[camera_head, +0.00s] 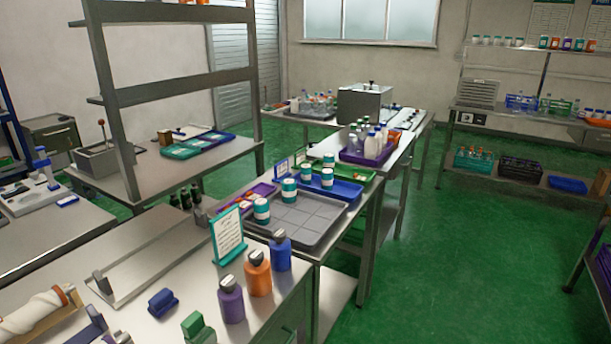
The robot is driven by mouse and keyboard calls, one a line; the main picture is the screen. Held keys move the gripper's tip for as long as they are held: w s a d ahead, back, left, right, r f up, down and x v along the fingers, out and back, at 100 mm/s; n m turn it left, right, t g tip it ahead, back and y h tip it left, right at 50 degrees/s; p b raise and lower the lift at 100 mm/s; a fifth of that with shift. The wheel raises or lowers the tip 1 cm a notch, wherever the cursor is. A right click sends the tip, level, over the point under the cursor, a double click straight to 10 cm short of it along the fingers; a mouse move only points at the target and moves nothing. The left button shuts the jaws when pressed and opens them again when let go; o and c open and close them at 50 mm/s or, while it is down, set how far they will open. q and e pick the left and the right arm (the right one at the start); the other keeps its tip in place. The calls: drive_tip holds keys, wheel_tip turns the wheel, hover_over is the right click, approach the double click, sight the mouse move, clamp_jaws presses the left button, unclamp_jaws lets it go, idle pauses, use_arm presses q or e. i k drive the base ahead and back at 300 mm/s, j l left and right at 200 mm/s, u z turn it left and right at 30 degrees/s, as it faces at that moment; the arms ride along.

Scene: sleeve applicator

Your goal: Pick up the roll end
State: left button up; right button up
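A cream-white roll (32,314) lies at the lower left corner on the near bench, with a brown-orange part at its right end (70,293). The picture edge cuts off its left side. I cannot make out a loose end of the roll material. Neither of my grippers is in view.
On the near bench are a metal frame (150,266), a blue block (162,302), a green block (197,328), a teal-framed sign (228,235), and purple (231,299), orange (258,274) and blue (280,251) bottles. A grey tray (310,222) stands behind. Green floor (450,260) is clear at right.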

sight(306, 169)
drive_tip(key=u, duration=0.9)
drive_tip(key=i+l+u, duration=0.15)
drive_tip(key=l+u, duration=0.3)
drive_tip(key=l, duration=0.25)
drive_tip(key=l+u, duration=0.45)
drive_tip(key=l, duration=0.2)
drive_tip(key=l+u, duration=0.5)
drive_tip(key=l, duration=0.25)
